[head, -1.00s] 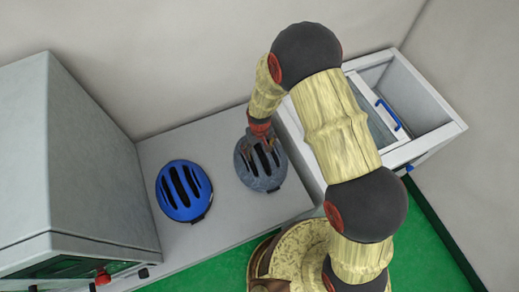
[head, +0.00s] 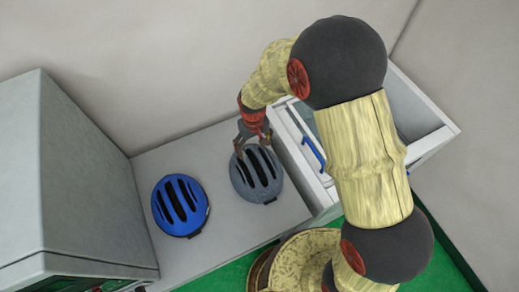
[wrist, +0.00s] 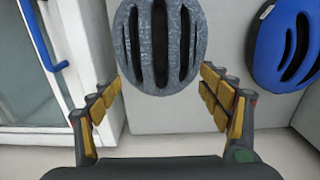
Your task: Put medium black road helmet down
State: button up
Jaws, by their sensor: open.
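A dark grey speckled helmet with black vents (head: 257,175) sits on the light grey counter (head: 225,235), right of a blue helmet. It also shows at the top middle of the wrist view (wrist: 160,45). My gripper (head: 250,150) is at the helmet's back edge in the head view. In the wrist view my gripper (wrist: 160,90) is open, its yellow-padded fingers spread to either side of the helmet's near end with gaps between. The helmet rests on the counter and is not gripped. No plainly black helmet shows apart from this one.
The blue helmet (head: 180,205) stands on the counter to the left. A tall grey cabinet (head: 85,180) stands at the far left. A white unit with a blue handle (head: 313,154) is on the right. A wall runs behind the counter.

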jog(key=s+d+r+m+t, duration=0.15)
jog(key=d+r, duration=0.35)
jog(key=r, duration=0.6)
jog(key=s+d+r+m+t, duration=0.1)
jog(key=s+d+r, duration=0.1)
jog(key=d+r, duration=0.65)
jog(key=s+d+r+m+t, duration=0.1)
jog(key=s+d+r, duration=0.2)
jog(key=s+r, duration=0.4)
jog(key=s+d+r+m+t, duration=0.1)
jog(key=s+d+r+t, duration=0.1)
jog(key=s+d+r, duration=0.2)
jog(key=s+r, duration=0.3)
jog(key=s, duration=0.1)
jog(key=shift+s+m, duration=0.15)
jog(key=shift+m, duration=0.2)
jog(key=shift+d+f, duration=0.1)
jog(key=shift+f, duration=0.05)
notch_tip(320, 180, down, 16)
jog(key=b, duration=1.6)
